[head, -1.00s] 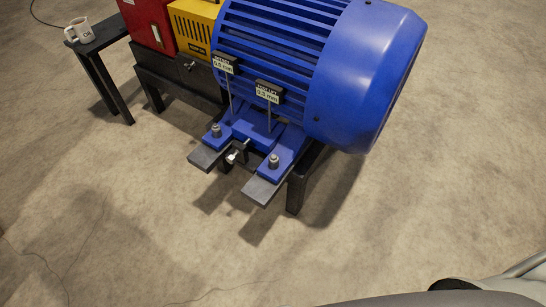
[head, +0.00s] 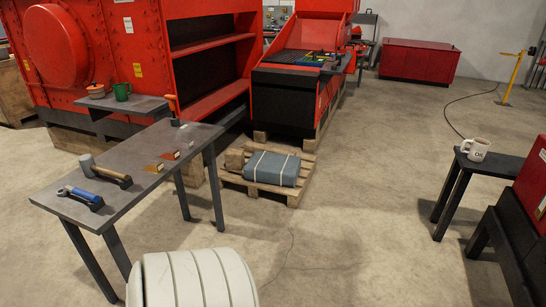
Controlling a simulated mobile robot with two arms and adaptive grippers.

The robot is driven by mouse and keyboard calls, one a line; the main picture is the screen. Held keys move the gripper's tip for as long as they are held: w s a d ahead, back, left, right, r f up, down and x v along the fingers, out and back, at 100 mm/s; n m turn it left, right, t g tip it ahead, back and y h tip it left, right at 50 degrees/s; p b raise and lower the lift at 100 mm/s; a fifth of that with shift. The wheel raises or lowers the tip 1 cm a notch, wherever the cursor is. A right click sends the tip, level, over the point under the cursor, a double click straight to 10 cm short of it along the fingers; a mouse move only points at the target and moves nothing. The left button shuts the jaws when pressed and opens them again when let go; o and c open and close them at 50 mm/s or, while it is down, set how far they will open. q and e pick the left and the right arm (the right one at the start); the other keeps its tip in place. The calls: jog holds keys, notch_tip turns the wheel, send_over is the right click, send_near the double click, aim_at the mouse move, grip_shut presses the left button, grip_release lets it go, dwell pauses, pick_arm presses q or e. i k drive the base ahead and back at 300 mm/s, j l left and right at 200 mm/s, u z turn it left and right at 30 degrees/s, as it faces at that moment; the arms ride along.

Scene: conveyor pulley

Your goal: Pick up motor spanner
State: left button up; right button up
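A spanner with a blue and black handle (head: 82,198) lies on the near left part of a grey table (head: 130,205) in the head view. Its metal head points left, near the table's left edge. A mallet with a grey head and a wooden and black handle (head: 105,172) lies just behind it, apart from it. The spanner is uncovered and nothing touches it. Neither of my grippers shows in the view.
Small yellow and red pieces (head: 162,163) and an orange-handled tool (head: 173,108) are farther along the table. A pallet (head: 265,172) with a grey-blue bundle stands behind. A mug (head: 476,149) is on a small stand at right. The floor between is clear.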

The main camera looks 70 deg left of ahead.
aim_at(66, 190)
jog(key=k+j+u, duration=0.1)
jog(key=u, duration=0.3)
jog(key=j+u, duration=0.15)
jog(key=u, duration=0.2)
jog(key=k+j+u, duration=0.2)
jog(key=j, duration=0.3)
jog(key=k+j+u, duration=0.15)
jog(key=j, duration=0.4)
jog(key=j+u, duration=0.2)
jog(key=j, duration=0.35)
jog(key=k+j+u, duration=0.15)
jog(key=j, duration=0.4)
